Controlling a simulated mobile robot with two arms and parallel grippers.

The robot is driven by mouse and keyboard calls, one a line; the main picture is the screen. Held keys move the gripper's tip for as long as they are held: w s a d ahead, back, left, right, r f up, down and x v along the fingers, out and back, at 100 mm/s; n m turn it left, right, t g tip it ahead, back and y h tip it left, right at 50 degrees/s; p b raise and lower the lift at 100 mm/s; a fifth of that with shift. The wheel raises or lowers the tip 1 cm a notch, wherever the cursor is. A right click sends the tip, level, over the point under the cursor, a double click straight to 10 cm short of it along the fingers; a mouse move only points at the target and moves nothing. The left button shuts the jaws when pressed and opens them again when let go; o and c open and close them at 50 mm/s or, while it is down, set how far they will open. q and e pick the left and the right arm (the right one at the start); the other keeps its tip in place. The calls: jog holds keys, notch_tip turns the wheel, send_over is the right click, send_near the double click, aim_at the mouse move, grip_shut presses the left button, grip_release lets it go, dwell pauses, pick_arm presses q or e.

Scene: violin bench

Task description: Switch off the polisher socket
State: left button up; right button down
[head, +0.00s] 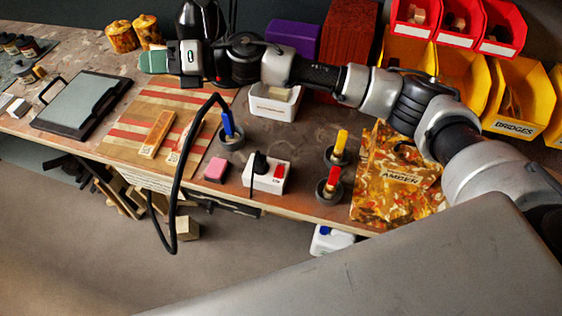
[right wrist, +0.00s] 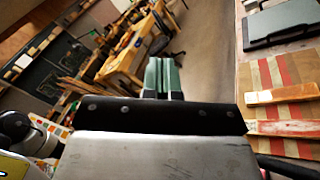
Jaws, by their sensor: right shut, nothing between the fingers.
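The socket (head: 265,176) is a white block near the front edge of the bench in the head view. A black plug stands in it, and a red switch (head: 279,171) shows at its right end; its on or off position is too small to tell. My right gripper (head: 153,62), with green fingers, is shut and empty over the back of the bench, left of and well away from the socket. In the right wrist view its fingers (right wrist: 162,78) are together, and the socket is not seen. My left gripper is not in view.
A blue-handled tool (head: 228,124) with a looping black cable (head: 175,185) stands left of the socket. A pink block (head: 216,169) lies beside it. Cups with yellow (head: 340,145) and red (head: 332,179) handled tools stand right. A white bin (head: 276,103) is behind.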

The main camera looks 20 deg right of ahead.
jog(key=w+d+r+m+t+h, duration=0.2)
jog(key=w+d+m+t, duration=0.2)
jog(key=w+m+t, duration=0.25)
jog(key=w+d+f+m+t+h+b, duration=0.2)
jog(key=w+d+f+m+t+h, duration=0.2)
jog(key=d+m+h, duration=0.35)
jog(key=g+h+b, duration=0.3)
jog(key=g+h, duration=0.4)
jog(key=g, duration=1)
send_over(280, 170)
jog(key=w+d, duration=0.2)
jog(key=w+d+f+x, duration=0.1)
jog(key=w+d+x, duration=0.15)
jog(key=x, duration=1.15)
jog(key=shift+w+a+r+n, duration=0.25)
jog(key=shift+a+r+n, duration=0.05)
jog(key=shift+a, duration=0.25)
jog(key=shift+f, duration=0.15)
jog(key=x, duration=0.8)
jog(key=p+x, duration=0.1)
jog(key=x, duration=0.3)
jog(key=shift+w+d+f, duration=0.2)
jog(key=shift+w+f, duration=0.1)
jog(key=shift+w, duration=0.05)
jog(key=shift+w+f, duration=0.1)
jog(key=shift+f, duration=0.5)
